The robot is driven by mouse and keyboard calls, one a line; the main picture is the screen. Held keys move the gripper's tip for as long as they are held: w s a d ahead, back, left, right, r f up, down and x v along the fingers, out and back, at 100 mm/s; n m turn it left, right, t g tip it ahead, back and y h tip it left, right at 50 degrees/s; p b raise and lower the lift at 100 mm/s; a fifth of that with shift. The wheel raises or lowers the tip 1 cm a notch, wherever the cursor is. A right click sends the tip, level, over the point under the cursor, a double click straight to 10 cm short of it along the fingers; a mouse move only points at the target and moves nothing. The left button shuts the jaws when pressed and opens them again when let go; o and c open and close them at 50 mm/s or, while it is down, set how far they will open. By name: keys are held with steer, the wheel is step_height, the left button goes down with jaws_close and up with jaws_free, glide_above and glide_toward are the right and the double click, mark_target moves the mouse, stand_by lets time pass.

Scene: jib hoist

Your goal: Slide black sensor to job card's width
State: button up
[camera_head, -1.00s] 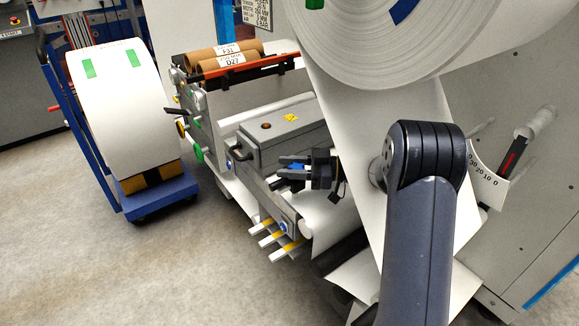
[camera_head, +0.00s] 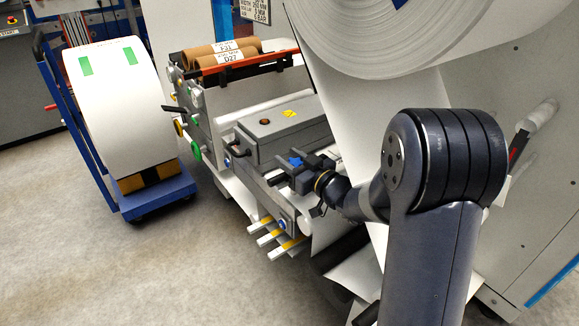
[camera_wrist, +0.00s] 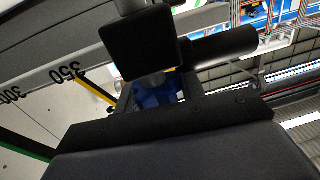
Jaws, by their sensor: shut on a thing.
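My gripper (camera_head: 286,168) is at the grey machine's side rail, its jaws closed around a small blue part (camera_head: 296,162). The blue part also shows between the jaws in the wrist view (camera_wrist: 157,94). A black block (camera_wrist: 140,44), seemingly the sensor that the blue part belongs to, sits just beyond the jaws. It lies against a pale scale rail (camera_wrist: 98,63) with the marks 300 and 350 to its left. The exact reading at the block is not clear. The job card (camera_head: 256,10) hangs at the top back; its small print is not surely legible.
A blue trolley (camera_head: 160,200) with a white roll stands left. Brown cores (camera_head: 215,55) lie on an orange-edged rack behind. Yellow-banded bars (camera_head: 275,235) stick out below.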

steer(key=shift+w+d+f+m+t+h+b, duration=0.1)
steer(key=shift+m+t+h+b, duration=0.75)
steer(key=shift+h+b, duration=0.55)
steer(key=shift+w+d+f+m+t+h+b, duration=0.1)
steer(key=shift+m+t+h+b, duration=0.55)
steer(key=shift+m+h+b, duration=0.75)
steer(key=shift+n+b, duration=0.25)
steer(key=shift+b, duration=0.15)
steer(key=shift+d+r+h+b, duration=0.1)
steer(key=shift+r+h+b, duration=0.2)
steer(key=shift+h+b, duration=0.1)
steer(key=o, duration=1)
steer(key=p+v, duration=0.1)
steer(key=v, duration=0.9)
steer(key=shift+s+d+f, duration=0.1)
steer(key=shift+s+f, duration=0.05)
steer(key=shift+s, duration=0.25)
